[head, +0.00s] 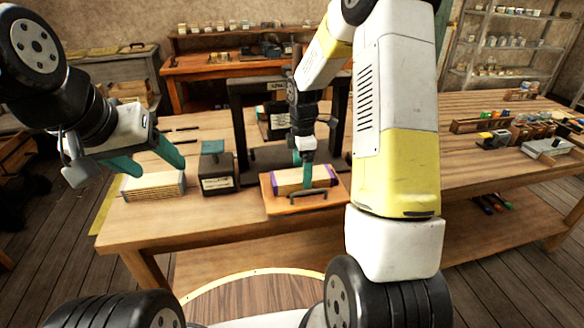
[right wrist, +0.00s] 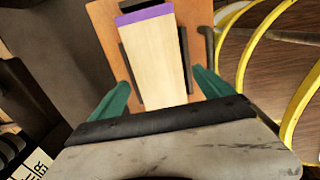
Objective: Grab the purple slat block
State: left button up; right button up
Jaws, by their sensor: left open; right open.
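The purple slat block (head: 288,181), pale wood with purple ends, lies on an orange-brown wooden tray (head: 277,205) with a dark handle. In the right wrist view the block (right wrist: 155,55) runs up the picture, one purple end at the top. My right gripper (head: 303,172) is open above the block. In the right wrist view its teal fingers (right wrist: 162,88) stand on either side of the block's near part, with gaps showing; its near end is hidden by the gripper body. My left gripper (head: 146,159) is open and empty at the table's left, above another slat stack.
The pale slat stack (head: 152,187) lies at the table's left. The black press frame (head: 240,112) rises behind the tray. Bare tabletop (head: 225,215) lies in front of the box.

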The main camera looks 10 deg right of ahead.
jog(key=shift+f, duration=0.45)
jog(key=shift+c, duration=0.2)
jog(key=c, duration=1.8)
jog(key=shift+o, duration=0.2)
jog(key=shift+r, duration=0.1)
